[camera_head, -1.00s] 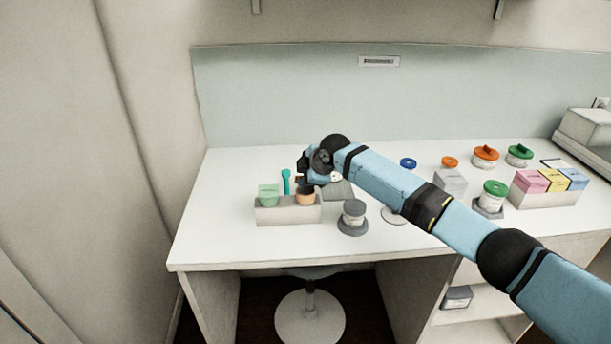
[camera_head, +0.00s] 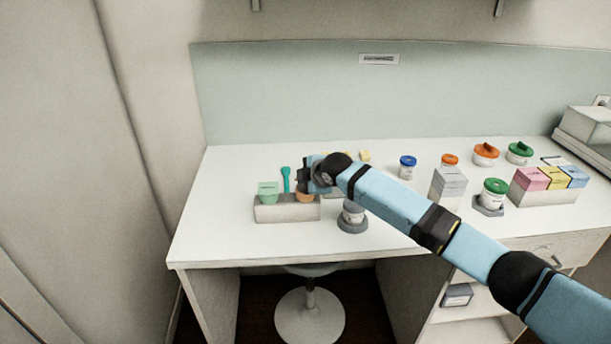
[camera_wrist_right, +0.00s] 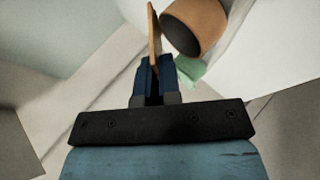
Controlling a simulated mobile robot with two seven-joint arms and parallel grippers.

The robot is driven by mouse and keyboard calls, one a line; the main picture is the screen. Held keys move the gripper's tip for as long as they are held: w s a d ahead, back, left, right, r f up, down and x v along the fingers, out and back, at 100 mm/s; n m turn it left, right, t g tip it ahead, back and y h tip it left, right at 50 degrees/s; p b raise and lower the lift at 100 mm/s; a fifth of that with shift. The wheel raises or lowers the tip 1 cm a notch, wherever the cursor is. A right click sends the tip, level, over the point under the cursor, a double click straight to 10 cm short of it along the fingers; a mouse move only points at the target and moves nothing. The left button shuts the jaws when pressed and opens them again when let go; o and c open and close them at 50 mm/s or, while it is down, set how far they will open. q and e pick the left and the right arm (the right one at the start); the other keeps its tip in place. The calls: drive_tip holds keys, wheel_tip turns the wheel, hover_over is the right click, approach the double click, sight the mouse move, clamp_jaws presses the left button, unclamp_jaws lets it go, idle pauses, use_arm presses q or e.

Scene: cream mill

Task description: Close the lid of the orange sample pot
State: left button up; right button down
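The orange sample pot (camera_head: 305,198) stands in the white rack (camera_head: 287,212), to the right of a green pot (camera_head: 268,193). My right gripper (camera_head: 303,180) is right above the orange pot and hides its top in the head view. In the right wrist view the orange pot (camera_wrist_right: 200,22) shows its dark opening, and its lid (camera_wrist_right: 154,40) stands up edge-on beside it. The gripper's blue fingers (camera_wrist_right: 157,75) are close together at the lid's lower part. Whether they pinch the lid or only touch it is unclear. My left gripper is not in view.
A teal spoon-like tool (camera_head: 286,178) stands behind the rack. A grey-based jar (camera_head: 352,218) is under my right forearm. Blue, orange and green lidded jars and a box of coloured cartons (camera_head: 545,198) stand at the right. The table's front left is clear.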

drive_tip(key=shift+s+f+n+t+b, duration=0.35)
drive_tip(key=shift+f+t+b, duration=0.35)
drive_tip(key=shift+t, duration=0.4)
drive_tip(key=shift+s+f+t+y+b, duration=0.2)
drive_tip(key=shift+f+t+y+b, duration=0.1)
drive_tip(key=shift+t+b, duration=0.3)
drive_tip(key=shift+n, duration=0.25)
drive_tip(key=shift+t, duration=0.3)
